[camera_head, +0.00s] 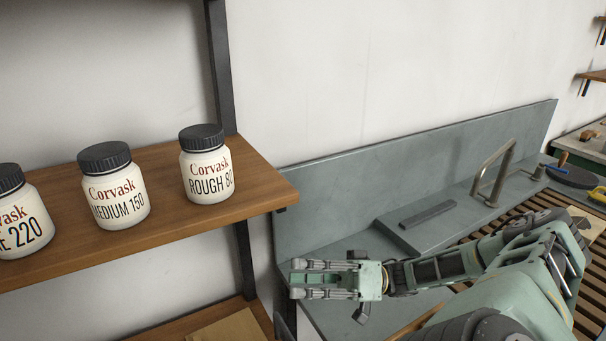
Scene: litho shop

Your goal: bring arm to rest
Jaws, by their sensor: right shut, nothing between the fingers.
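My right arm (446,268) comes in from the lower right and reaches to the left over the grey sink bench. Its right gripper (294,279) points left, is shut and holds nothing. It is below and to the right of the upper shelf's end, apart from the jars. My left gripper is not in view.
Three white jars with black lids, FINE 220 at the edge (20,222), MEDIUM 150 (115,197) and ROUGH 80 (207,172), stand on a wooden shelf (255,185). The grey bench (330,240) has a raised block (425,225), a tap (492,170) and wooden slats.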

